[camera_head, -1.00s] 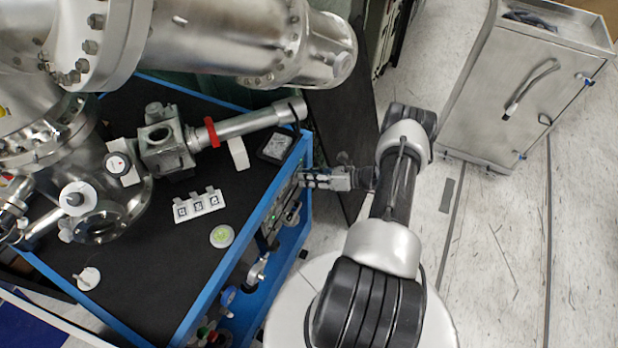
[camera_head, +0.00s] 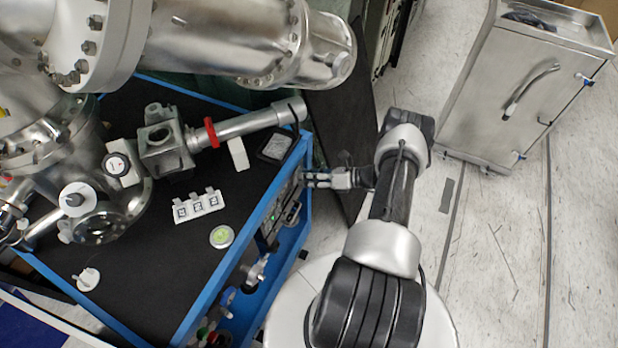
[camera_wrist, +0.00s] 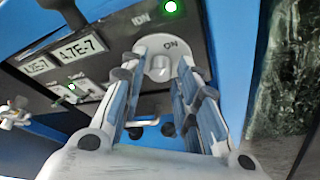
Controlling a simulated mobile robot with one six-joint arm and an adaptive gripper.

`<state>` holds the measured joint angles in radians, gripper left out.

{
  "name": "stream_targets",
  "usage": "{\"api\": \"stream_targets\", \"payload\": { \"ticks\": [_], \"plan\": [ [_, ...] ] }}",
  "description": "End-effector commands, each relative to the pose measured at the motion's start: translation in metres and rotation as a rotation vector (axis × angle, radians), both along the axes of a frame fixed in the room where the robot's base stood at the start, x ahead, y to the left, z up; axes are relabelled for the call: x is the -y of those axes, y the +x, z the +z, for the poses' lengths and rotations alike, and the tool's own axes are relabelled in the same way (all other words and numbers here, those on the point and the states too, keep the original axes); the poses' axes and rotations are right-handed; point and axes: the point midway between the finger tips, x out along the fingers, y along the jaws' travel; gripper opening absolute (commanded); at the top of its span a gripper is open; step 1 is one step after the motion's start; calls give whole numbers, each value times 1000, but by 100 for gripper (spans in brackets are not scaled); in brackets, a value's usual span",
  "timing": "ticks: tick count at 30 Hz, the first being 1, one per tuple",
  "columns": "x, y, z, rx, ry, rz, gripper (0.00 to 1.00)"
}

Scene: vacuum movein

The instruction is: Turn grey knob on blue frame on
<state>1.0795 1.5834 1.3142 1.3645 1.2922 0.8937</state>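The grey knob (camera_wrist: 158,66) sits on a panel below the label "ON" in the wrist view. The panel is set in the blue frame (camera_wrist: 225,45); the frame's corner also shows in the head view (camera_head: 303,150). My gripper (camera_wrist: 160,85) points at the knob, with one finger at its left and one at its right. The fingers are apart, and the knob shows in the gap between them. I cannot tell whether either finger touches it. In the head view my gripper (camera_head: 308,180) is at the frame's right side, and the knob cannot be made out there.
Green lights (camera_wrist: 170,7) and displays reading "4.7E-7" (camera_wrist: 83,48) are on the panel. Valves (camera_head: 258,268) stick out lower on the frame's side. A dark upright panel (camera_head: 345,130) stands behind my gripper. A metal cabinet (camera_head: 520,90) stands at the right on open floor.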

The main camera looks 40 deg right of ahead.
Motion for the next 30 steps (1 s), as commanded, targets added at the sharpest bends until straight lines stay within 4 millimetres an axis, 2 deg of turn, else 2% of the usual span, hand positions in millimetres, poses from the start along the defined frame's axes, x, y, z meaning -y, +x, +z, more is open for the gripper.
{"api": "stream_targets", "payload": {
  "ticks": [4, 16, 20, 30],
  "plan": [
    [0, 0, 0, 1, -1, 0, 41],
    [4, -5, 2, 0, -1, 0, 41],
    [16, -21, 9, 0, -3, -3, 41],
    [55, -75, 31, 1, -2, -4, 41]
  ]
}}
